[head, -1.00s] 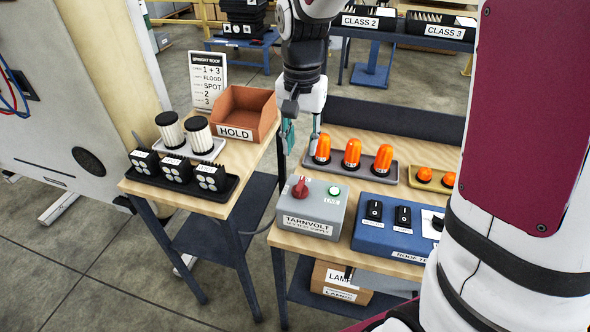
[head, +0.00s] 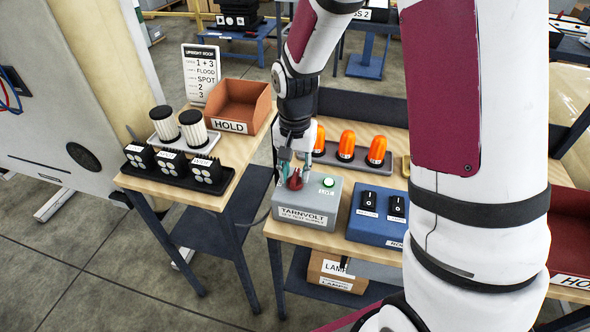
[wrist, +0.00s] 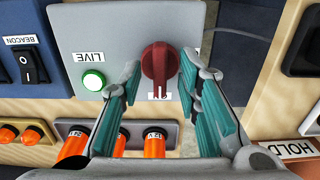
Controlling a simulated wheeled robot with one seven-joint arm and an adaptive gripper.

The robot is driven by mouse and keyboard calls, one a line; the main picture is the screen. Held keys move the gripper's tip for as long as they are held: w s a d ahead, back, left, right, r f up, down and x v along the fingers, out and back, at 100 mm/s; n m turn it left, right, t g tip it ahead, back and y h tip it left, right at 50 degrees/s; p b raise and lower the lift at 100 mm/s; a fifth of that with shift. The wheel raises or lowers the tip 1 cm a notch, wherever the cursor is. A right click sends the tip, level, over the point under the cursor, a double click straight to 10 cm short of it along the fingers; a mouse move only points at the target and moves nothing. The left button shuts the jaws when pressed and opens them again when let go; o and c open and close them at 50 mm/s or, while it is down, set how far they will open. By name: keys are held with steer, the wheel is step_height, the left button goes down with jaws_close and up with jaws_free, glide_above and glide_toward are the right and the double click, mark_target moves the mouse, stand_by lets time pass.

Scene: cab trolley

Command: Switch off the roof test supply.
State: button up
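The grey Tarnvolt supply box (head: 306,213) stands on the wooden trolley top. Its red rotary knob (head: 295,182) also shows in the wrist view (wrist: 158,62), with its grip upright in that picture and a partly covered label at its lower end. The LIVE lamp (head: 328,182) glows green, also in the wrist view (wrist: 93,80). My gripper (head: 293,170) is over the box, fingers down. In the wrist view its teal-padded fingers (wrist: 160,75) stand open on either side of the knob, with a gap on the left; contact on the right is unclear.
A blue switch box (head: 377,216) with black rocker switches stands right of the supply box. Orange beacons (head: 347,145) stand in a grey tray behind. At left, a side table holds black lamps (head: 172,163), white cylinders (head: 193,130) and a HOLD bin (head: 241,105).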

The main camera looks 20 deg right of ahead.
jaws_close()
steer(key=shift+n, duration=0.4)
steer(key=n+p, duration=0.1)
steer(key=n, duration=0.2)
steer(key=shift+n, duration=0.4)
steer(key=n+p, duration=0.1)
steer(key=n, duration=0.3)
steer(key=n+p, duration=0.1)
steer(key=n, duration=0.4)
steer(key=n+p, duration=0.1)
steer(key=n, duration=0.3)
steer(key=shift+n, duration=0.3)
